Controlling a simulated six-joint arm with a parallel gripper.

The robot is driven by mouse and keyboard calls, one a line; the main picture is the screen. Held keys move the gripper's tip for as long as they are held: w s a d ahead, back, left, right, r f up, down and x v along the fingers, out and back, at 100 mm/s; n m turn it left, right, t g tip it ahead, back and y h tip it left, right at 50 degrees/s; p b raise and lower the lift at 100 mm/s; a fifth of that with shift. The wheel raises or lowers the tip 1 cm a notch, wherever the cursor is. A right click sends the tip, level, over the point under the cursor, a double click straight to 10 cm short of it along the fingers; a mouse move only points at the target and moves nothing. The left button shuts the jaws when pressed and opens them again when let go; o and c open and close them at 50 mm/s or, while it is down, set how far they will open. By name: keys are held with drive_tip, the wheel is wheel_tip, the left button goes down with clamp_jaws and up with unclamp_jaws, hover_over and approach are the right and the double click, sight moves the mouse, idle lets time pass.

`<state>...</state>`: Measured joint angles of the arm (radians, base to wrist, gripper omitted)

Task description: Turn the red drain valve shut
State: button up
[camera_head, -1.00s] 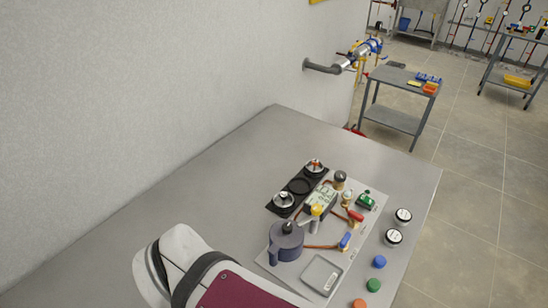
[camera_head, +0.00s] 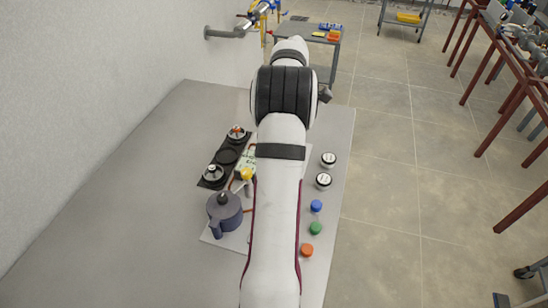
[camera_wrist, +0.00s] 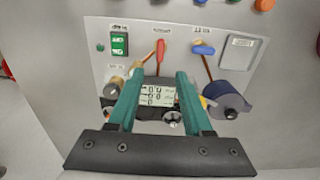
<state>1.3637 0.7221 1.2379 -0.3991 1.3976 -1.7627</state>
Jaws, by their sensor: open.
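The red valve handle (camera_wrist: 161,47) shows in the wrist view near the top middle of the pale panel, on a copper-coloured pipe. It points up in that picture. My gripper (camera_wrist: 160,74) is open, its two teal fingers spread and nothing held between them. The fingertips appear just below the red handle in the picture; I cannot tell how far above the panel they are. A blue handle (camera_wrist: 203,50) sits to the right of the red one. In the head view my arm hides both handles, and the gripper cannot be made out clearly.
A dark blue pump-like body (camera_wrist: 227,98) is right of the fingers. A display box (camera_wrist: 158,96) shows between them. A green switch (camera_wrist: 119,44) is left of the red handle. Blue (camera_head: 316,206), green (camera_head: 315,228) and orange (camera_head: 307,250) buttons line the bench's right side.

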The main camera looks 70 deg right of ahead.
wheel_tip(320, 180, down, 12)
drive_tip(key=shift+r, duration=0.1)
drive_tip(key=shift+c, duration=0.3)
clamp_jaws()
